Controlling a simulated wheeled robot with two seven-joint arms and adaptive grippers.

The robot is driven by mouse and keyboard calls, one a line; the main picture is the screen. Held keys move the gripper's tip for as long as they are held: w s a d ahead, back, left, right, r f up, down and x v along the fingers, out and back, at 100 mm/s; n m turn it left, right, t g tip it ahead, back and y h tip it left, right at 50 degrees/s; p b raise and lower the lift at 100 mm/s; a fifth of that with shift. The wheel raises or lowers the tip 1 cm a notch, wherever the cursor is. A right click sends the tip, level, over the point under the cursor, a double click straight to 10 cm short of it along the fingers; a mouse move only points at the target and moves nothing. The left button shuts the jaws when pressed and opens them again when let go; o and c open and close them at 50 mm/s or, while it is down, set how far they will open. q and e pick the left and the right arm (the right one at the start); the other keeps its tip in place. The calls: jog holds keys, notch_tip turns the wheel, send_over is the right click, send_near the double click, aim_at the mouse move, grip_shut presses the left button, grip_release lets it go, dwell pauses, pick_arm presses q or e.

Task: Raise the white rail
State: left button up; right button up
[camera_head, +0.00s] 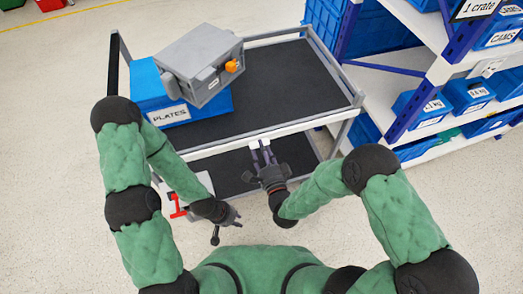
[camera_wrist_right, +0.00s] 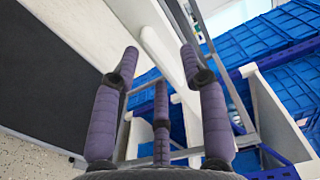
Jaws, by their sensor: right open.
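The white rail (camera_head: 305,126) runs along the near side of a grey cart, at the front edge of its dark top shelf. My right gripper (camera_head: 262,148) is at the middle of this rail, with its fingers pointing at it. In the right wrist view the fingers of the right gripper (camera_wrist_right: 158,62) are spread apart. A white bar (camera_wrist_right: 158,45) crosses the gap between their tips; I cannot tell whether they touch it. My left gripper (camera_head: 236,216) is lower and to the left, away from the rail; its fingers are too small to read.
On the cart's dark top shelf (camera_head: 290,80) stand a blue crate (camera_head: 150,88) labelled PLATES and a grey box (camera_head: 205,60) with an orange knob. A shelf rack with blue bins (camera_head: 468,95) stands close on the right. A red part (camera_head: 178,207) is beside my left forearm.

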jog(key=shift+w+a, duration=0.1)
jog(key=shift+w, duration=0.2)
grip_shut()
notch_tip(320, 180, up, 7)
jog(key=p, duration=0.5)
send_over(262, 138)
jog(key=s, duration=0.4)
jog(key=shift+w+a, duration=0.1)
jog(key=shift+w, duration=0.1)
jog(key=shift+r, duration=0.1)
grip_release()
